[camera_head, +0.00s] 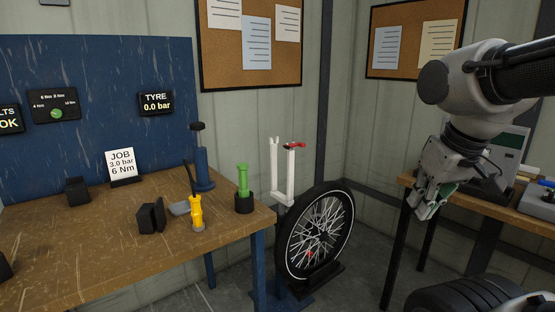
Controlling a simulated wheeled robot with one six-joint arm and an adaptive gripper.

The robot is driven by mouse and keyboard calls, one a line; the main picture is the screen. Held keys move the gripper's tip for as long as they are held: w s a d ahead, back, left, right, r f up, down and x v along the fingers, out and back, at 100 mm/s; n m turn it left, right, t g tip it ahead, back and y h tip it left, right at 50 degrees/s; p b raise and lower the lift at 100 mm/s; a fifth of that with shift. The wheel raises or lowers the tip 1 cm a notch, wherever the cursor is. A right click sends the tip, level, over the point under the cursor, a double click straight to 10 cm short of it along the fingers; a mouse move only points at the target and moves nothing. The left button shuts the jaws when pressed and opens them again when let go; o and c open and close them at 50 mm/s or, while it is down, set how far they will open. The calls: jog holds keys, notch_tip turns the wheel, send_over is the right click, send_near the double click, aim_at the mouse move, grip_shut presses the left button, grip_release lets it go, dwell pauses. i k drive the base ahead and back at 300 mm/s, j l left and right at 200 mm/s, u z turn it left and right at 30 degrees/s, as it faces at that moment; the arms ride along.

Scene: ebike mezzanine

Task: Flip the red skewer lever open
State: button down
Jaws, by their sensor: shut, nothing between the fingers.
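A small red lever (294,145) shows at the top of the right arm of a white upright fork stand (281,180). It lies roughly level and points to the right; whether it is open or closed is too small to tell. A spoked wheel (318,235) with a black tyre stands just below and to the right of the fork. Another small red part (309,254) shows low on the wheel's spokes. My gripper (427,212) hangs at the right, pointing down, shut and empty, well apart from the lever.
A wooden bench (100,240) at left holds a green-handled tool (243,188), a yellow tool (197,214), a blue pump-like post (202,165) and black blocks. A second bench (510,210) with a grey device stands behind my gripper. Open space lies between wheel and gripper.

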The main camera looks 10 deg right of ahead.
aim_at(302, 145)
jog(key=i, duration=0.9)
jog(key=z, duration=0.3)
